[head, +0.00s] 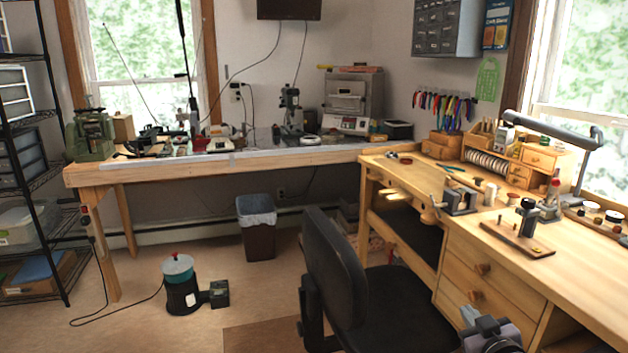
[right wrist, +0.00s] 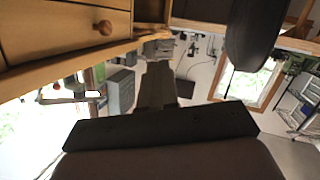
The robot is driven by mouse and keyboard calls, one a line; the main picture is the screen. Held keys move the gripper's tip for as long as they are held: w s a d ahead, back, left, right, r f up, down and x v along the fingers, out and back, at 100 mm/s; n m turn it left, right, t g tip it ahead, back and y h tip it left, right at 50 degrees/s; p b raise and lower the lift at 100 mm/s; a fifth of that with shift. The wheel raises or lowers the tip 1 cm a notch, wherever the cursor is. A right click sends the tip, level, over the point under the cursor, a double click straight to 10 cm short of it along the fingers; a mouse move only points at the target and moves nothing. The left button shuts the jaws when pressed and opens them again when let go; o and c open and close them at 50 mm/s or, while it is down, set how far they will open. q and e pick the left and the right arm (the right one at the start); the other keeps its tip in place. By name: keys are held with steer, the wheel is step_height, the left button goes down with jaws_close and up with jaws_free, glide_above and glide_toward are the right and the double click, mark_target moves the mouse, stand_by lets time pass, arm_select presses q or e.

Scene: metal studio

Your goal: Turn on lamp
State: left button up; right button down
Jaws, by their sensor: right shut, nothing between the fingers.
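The lamp (head: 553,130) is a grey desk lamp with a long, bar-shaped head on a bent arm. It stands at the back right of the wooden workbench (head: 590,290), in front of the right window. I cannot tell from the head view whether it is lit. My right gripper (head: 470,316) is low at the bottom of the head view, beside the bench drawers and well apart from the lamp. Its jaws (right wrist: 157,85) are shut and empty in the right wrist view, which looks upside down. My left gripper is not in view.
A black office chair (head: 335,265) stands left of my right gripper, close to the bench. A wooden block with a tool (head: 517,237) and a small vise (head: 460,200) sit on the benchtop. Small bottles and jars crowd the lamp's base. The floor at left centre is partly free.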

steer(key=s+a+f+g, duration=0.1)
steer(key=s+a+f, duration=0.3)
steer(key=s, duration=0.6)
steer(key=s+a+f+g+y, duration=0.1)
steer(key=s+a+f+g, duration=0.1)
steer(key=s+f, duration=0.5)
steer(key=s+a+f+m+g+y, duration=0.1)
steer(key=s+a+f, duration=0.4)
steer(key=s, duration=0.9)
steer(key=shift+a+f+g, duration=0.3)
steer(key=shift+f+g, duration=0.35)
steer(key=shift+g, duration=0.05)
